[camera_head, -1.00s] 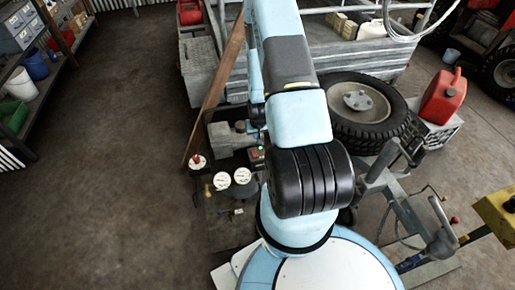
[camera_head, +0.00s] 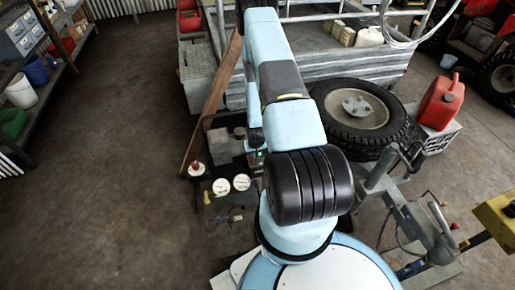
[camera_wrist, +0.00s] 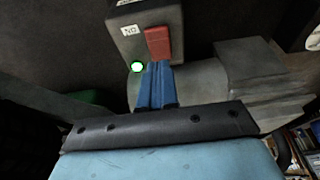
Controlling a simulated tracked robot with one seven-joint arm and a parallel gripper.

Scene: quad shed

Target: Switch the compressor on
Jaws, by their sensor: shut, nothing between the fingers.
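In the wrist view, the compressor's grey switch box (camera_wrist: 118,42) carries a red switch (camera_wrist: 157,41), with a white label beside it that reads "NO" as pictured. In the head view, the compressor (camera_head: 224,143) stands left of my arm, with two white gauges (camera_head: 231,185) in front. My arm hides most of the switch box there, and my gripper does not show.
A wooden plank (camera_head: 211,105) leans behind the compressor. A grey trailer (camera_head: 380,65) stands behind. Shelves (camera_head: 60,75) line the left side, with open floor between.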

